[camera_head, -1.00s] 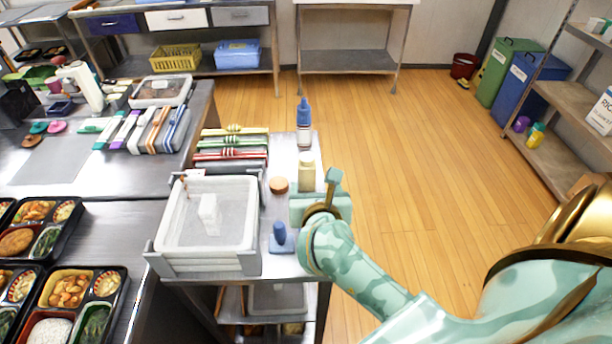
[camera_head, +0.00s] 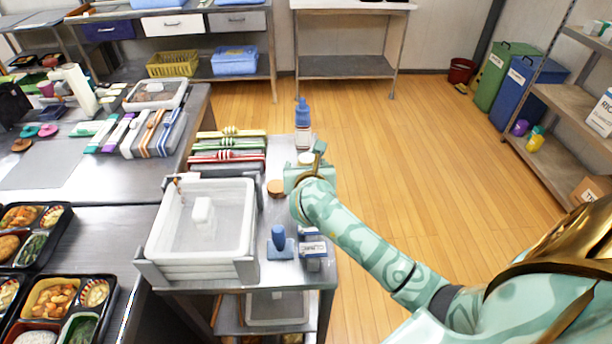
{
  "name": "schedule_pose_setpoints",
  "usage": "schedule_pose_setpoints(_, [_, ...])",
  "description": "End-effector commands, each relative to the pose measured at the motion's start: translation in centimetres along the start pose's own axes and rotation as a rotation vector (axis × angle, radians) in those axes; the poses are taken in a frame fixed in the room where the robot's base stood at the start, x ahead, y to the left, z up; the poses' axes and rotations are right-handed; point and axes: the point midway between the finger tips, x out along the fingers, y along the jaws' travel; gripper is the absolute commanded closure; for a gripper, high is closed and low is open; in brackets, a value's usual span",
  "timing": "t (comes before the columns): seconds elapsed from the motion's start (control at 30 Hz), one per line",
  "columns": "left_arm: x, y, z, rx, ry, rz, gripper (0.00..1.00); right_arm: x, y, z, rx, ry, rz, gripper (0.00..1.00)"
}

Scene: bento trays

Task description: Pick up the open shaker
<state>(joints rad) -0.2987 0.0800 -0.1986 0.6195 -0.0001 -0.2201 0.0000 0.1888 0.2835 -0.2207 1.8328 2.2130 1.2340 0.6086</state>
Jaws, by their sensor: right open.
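The open shaker (camera_head: 306,158) stands upright on the narrow metal side table. Only its pale top shows, as my right gripper hides its body. A round brown lid (camera_head: 276,188) lies on the table just left of the gripper. My right gripper (camera_head: 311,168) is open and is right at the shaker. I cannot tell whether its fingers are around the shaker or only in front of it. My left gripper is not in view.
A white tub (camera_head: 165,225) is to the left. A blue-handled stamp (camera_head: 280,238) and a small labelled box (camera_head: 313,249) are in front. Wooden floor lies open to the right.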

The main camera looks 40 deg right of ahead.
Motion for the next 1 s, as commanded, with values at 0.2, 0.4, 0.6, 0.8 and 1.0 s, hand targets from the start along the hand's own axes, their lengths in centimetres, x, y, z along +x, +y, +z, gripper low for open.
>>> schedule_pose_setpoints(0.2, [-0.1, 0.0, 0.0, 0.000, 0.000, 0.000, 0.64, -0.1, 0.0, 0.0, 0.000, 0.000, 0.000, 0.65])
schedule_pose_setpoints(0.4, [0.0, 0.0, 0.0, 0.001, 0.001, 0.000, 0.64, -0.1, 0.0, 0.0, 0.000, -0.001, 0.000, 0.82])
schedule_pose_setpoints(0.6, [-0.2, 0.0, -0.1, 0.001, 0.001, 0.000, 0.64, -0.2, 0.0, 0.3, 0.000, -0.001, 0.000, 0.82])
schedule_pose_setpoints(0.8, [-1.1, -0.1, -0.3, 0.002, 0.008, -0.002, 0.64, -1.1, 0.1, 2.5, 0.002, -0.004, 0.001, 0.82])
schedule_pose_setpoints(1.0, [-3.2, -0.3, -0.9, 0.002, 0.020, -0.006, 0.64, -5.3, -0.9, 5.5, 0.003, -0.005, 0.003, 0.82])
